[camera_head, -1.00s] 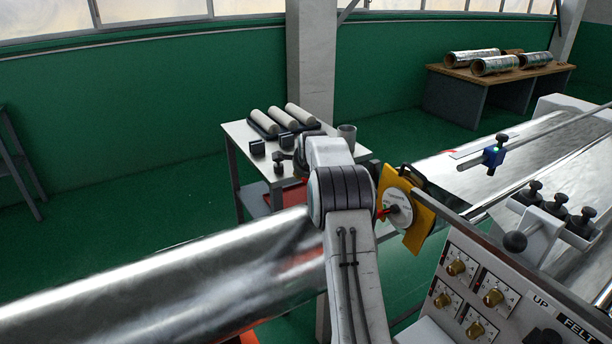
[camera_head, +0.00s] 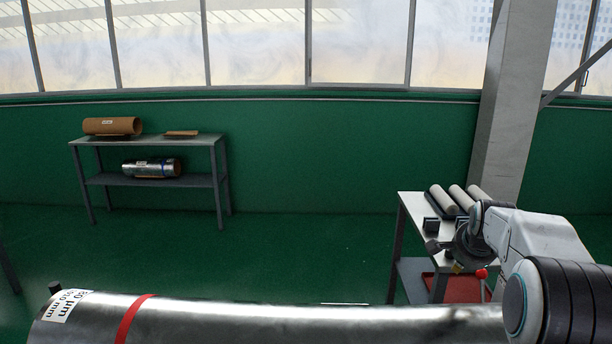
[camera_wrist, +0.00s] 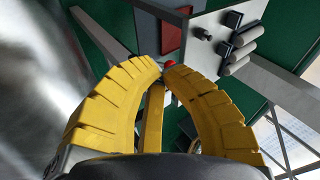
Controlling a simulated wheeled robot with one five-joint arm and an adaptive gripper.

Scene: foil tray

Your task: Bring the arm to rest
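My gripper (camera_wrist: 162,70) has yellow curved fingers whose tips come nearly together in the wrist view. They look shut, and I see nothing clearly held between them. A small red ball (camera_wrist: 170,65) shows right at the tips, apparently beyond them. In the head view my arm is folded at the lower right. My gripper (camera_head: 457,268) is mostly hidden there, with only a bit of yellow showing near the small work table (camera_head: 410,215). The red ball (camera_head: 481,273) on a pale stem shows just to its right.
A shiny foil roll (camera_head: 250,318) with a red band spans the bottom, close below my arm. Grey rollers (camera_head: 441,199) lie on the small table, above a red box (camera_head: 459,287). A shelf table (camera_head: 148,140) stands far left. The green floor between is clear.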

